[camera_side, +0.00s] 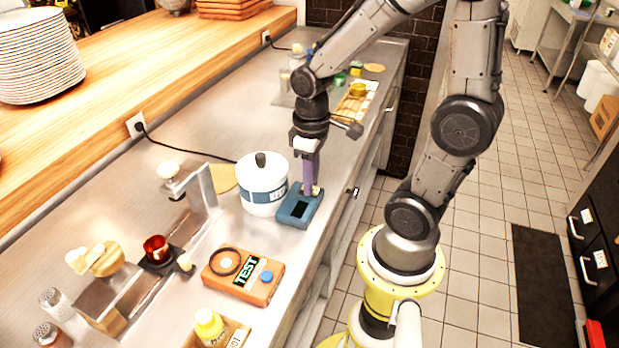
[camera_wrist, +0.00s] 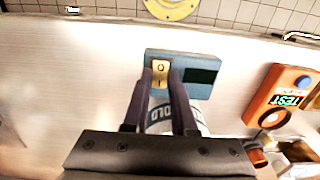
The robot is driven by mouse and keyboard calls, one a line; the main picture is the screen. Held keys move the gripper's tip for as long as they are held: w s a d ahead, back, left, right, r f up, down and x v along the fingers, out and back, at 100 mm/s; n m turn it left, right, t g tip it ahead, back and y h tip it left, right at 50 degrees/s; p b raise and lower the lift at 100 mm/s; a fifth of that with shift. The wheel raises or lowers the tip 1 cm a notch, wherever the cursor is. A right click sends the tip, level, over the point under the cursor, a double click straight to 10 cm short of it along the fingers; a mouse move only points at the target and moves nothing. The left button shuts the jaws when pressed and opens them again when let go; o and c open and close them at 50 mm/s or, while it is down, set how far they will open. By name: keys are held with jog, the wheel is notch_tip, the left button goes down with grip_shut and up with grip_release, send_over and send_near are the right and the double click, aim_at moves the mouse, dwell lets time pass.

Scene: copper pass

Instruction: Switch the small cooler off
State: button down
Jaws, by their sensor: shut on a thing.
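The small cooler is a white round tub (camera_side: 262,172) with a blue band and a dark lid knob, standing on the steel counter. Its blue control box (camera_side: 291,211) sits in front of it, with a dark display. A cream rocker switch (camera_wrist: 160,70) marked O and I is on the box, with the O end away from the tub. My gripper (camera_side: 312,188) points down at the switch. In the wrist view its two dark fingers (camera_wrist: 160,84) stand at either side of the switch, closed on it. The fingers hide part of the tub's lettering.
An orange TEST box (camera_side: 243,276) with a blue button lies nearer the camera. A metal stand (camera_side: 200,188) and a red cup (camera_side: 156,248) are to the left. A black cable (camera_side: 185,151) runs along the counter from a wall socket. Bare counter lies beyond the tub.

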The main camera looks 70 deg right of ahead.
jog(key=c, duration=0.7)
grip_release()
jog(key=shift+r, duration=0.15)
notch_tip(320, 180, up, 14)
jog(key=shift+f, duration=0.15)
jog(key=shift+s+a+f+t, duration=0.25)
jog(key=shift+s+a+t, duration=0.6)
jog(key=shift+a+t, duration=0.1)
jog(key=shift+s+a+f+t, duration=0.25)
jog(key=shift+s+a+t, duration=0.55)
jog(key=shift+a+t, duration=0.15)
jog(key=shift+s+a+f+t, duration=0.25)
jog(key=shift+s+a+t, duration=0.6)
jog(key=shift+a+t, duration=0.1)
